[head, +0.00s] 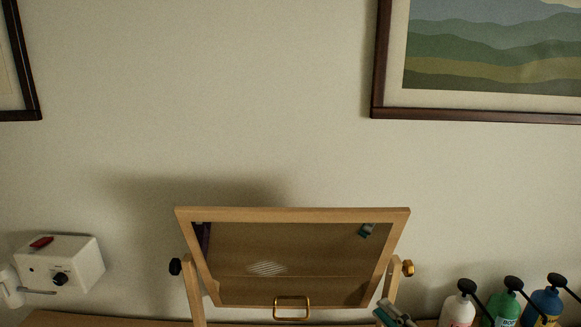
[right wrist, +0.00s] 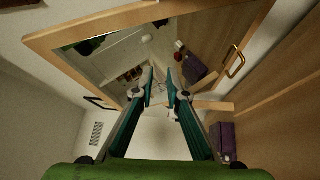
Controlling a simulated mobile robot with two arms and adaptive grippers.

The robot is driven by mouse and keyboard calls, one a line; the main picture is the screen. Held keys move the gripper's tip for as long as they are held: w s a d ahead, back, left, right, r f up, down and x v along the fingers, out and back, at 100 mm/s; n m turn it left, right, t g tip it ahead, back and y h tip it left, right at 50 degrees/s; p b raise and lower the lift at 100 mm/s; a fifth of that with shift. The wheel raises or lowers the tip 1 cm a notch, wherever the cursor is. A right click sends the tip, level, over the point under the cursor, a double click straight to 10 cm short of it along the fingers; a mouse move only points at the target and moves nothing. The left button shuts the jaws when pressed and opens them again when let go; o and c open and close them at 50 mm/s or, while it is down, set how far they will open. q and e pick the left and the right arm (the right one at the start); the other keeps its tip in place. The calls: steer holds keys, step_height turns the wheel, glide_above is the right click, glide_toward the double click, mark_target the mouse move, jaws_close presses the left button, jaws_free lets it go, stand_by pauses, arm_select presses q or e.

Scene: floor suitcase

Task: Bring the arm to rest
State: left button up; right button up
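My right gripper (head: 392,312) shows at the bottom of the head view, in front of the lower right corner of a wood-framed tilting mirror (head: 292,214). In the right wrist view its two teal fingers (right wrist: 161,88) point at the mirror (right wrist: 85,62), with a gap between their tips and nothing held. I cannot tell how far the tips are from the glass. A small teal reflection shows in the mirror's upper right. My left gripper is in neither view.
The mirror has a brass handle (head: 291,300) at its lower edge and side knobs (head: 407,268). Pump bottles, pink (head: 457,312), green (head: 506,305) and blue (head: 546,303), stand to the right. A white box (head: 62,264) is at the left. Framed pictures (head: 490,50) hang on the wall.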

steer(key=s+d+f+m+g+h, duration=0.5)
steer(key=s+f+m+h, duration=0.55)
steer(key=m, duration=0.55)
steer(key=s+a+f+m+g, duration=0.25)
steer(key=s+f+g, duration=0.2)
steer(key=s, duration=0.55)
steer(key=s+a+f+m+g, duration=0.25)
steer(key=s+f+g, duration=0.2)
steer(key=s, duration=0.55)
step_height(320, 180, down, 39)
steer(key=s+b, duration=0.2)
steer(key=b, duration=1)
arm_select(q)
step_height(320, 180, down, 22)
steer(key=b, duration=1)
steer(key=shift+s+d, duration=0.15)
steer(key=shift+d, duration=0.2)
arm_select(e)
steer(key=s+d+f, duration=0.1)
steer(key=s+f, duration=0.7)
steer(key=f, duration=0.4)
steer(key=s+d+f+g, duration=0.1)
steer(key=s+d+f, duration=0.1)
steer(key=s+f, duration=0.7)
step_height(320, 180, down, 4)
steer(key=shift+d+f+g, duration=0.15)
steer(key=shift+f+g, duration=0.05)
steer(key=shift+g, duration=0.1)
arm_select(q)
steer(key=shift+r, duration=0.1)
